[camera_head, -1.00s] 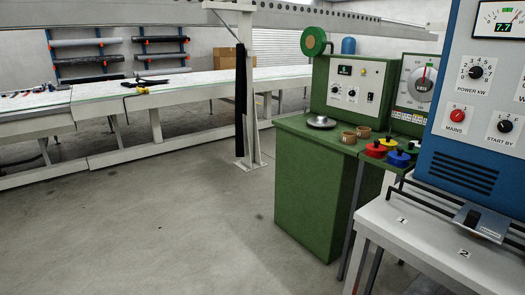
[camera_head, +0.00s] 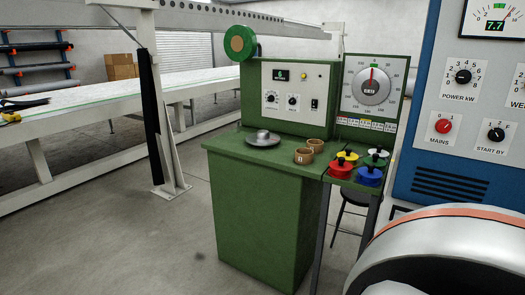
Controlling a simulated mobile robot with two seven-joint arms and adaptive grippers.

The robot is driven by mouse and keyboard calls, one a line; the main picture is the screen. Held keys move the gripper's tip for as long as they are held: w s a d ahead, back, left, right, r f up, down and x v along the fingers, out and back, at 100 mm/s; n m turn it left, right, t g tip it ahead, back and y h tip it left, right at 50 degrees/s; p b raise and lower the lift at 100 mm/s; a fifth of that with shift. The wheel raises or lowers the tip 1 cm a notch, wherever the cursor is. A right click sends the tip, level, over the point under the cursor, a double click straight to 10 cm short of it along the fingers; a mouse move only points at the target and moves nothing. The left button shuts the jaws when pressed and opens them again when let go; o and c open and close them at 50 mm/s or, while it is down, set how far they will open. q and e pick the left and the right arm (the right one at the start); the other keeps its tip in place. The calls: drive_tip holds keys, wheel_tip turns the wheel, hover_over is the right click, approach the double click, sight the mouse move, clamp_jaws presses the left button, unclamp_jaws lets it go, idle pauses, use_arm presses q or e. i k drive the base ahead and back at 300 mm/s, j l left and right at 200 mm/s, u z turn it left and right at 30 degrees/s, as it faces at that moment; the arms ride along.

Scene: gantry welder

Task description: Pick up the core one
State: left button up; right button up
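Two small brown rings stand on the green cabinet top, the likeliest cores in view. The front ring (camera_head: 303,156) has a pale mark on its side that I cannot read surely, and the rear ring (camera_head: 315,145) is just behind it to the right. I cannot tell which is core one. A grey metal disc with a raised hub (camera_head: 262,139) lies to their left. Neither of my grippers is in view.
The green cabinet (camera_head: 255,215) has a control panel (camera_head: 290,95) behind its top. Coloured knobbed pieces (camera_head: 358,166) stand right of the rings. A blue machine (camera_head: 460,120) is at right. Open floor (camera_head: 110,240) lies at left. My arm link covers the lower right.

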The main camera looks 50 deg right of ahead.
sight(303, 156)
drive_tip(key=i+z, duration=0.4)
drive_tip(key=i, duration=0.2)
drive_tip(key=i+j+z, duration=0.4)
drive_tip(key=i, duration=0.2)
drive_tip(key=i+z, duration=0.2)
drive_tip(key=z, duration=0.3)
drive_tip(key=i+z, duration=0.2)
drive_tip(key=z, duration=0.25)
drive_tip(key=i+z, duration=0.2)
drive_tip(key=z, duration=0.3)
